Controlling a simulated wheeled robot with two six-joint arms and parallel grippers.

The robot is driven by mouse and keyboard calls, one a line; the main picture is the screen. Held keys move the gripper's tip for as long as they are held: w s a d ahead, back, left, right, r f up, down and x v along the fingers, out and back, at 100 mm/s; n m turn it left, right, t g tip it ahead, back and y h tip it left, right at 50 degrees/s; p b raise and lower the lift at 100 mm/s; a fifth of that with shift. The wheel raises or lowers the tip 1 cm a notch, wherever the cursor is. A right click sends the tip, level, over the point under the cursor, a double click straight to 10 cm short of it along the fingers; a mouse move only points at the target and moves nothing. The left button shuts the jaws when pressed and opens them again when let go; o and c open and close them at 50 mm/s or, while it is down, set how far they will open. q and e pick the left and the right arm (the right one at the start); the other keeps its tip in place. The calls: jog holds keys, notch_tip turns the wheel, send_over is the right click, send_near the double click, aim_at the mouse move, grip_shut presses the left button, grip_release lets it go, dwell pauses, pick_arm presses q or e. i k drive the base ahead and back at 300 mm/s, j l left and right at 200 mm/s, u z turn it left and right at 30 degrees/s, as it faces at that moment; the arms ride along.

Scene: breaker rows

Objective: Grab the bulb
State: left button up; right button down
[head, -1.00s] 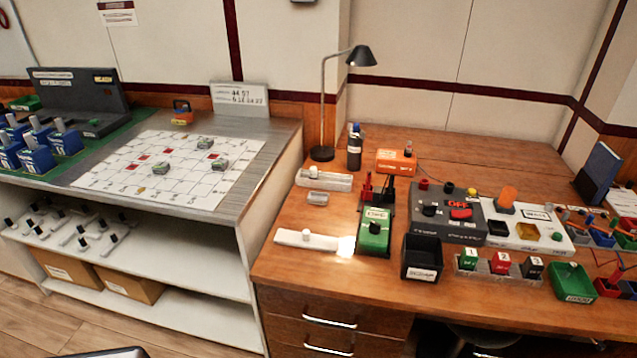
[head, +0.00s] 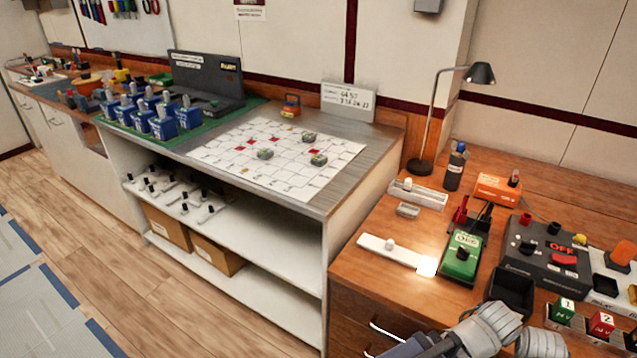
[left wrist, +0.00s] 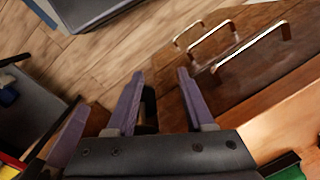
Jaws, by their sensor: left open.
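A small glowing white piece (head: 427,267), which looks like a lit bulb, sits at the right end of a white strip (head: 390,249) on the wooden desk, beside a green box (head: 462,257). An orange dome (head: 624,252) on a panel at the right edge could also be a lamp; I cannot tell which is the bulb. In the left wrist view my left gripper (left wrist: 160,72) is open with nothing between its purple fingers, by the desk's drawer front. A grey arm part of mine shows at the bottom of the head view, its fingers out of sight. My right gripper is not seen.
A black open bin (head: 512,292) stands right of the green box, close to my arm. A dark switch panel (head: 545,265) lies beyond it. A desk lamp (head: 480,73) stands at the back. Drawer handles (left wrist: 252,55) stick out from the desk front.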

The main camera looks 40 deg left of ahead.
aim_at(407, 188)
jog(key=u, duration=0.9)
jog(key=z, duration=0.25)
jog(key=k+l, duration=0.05)
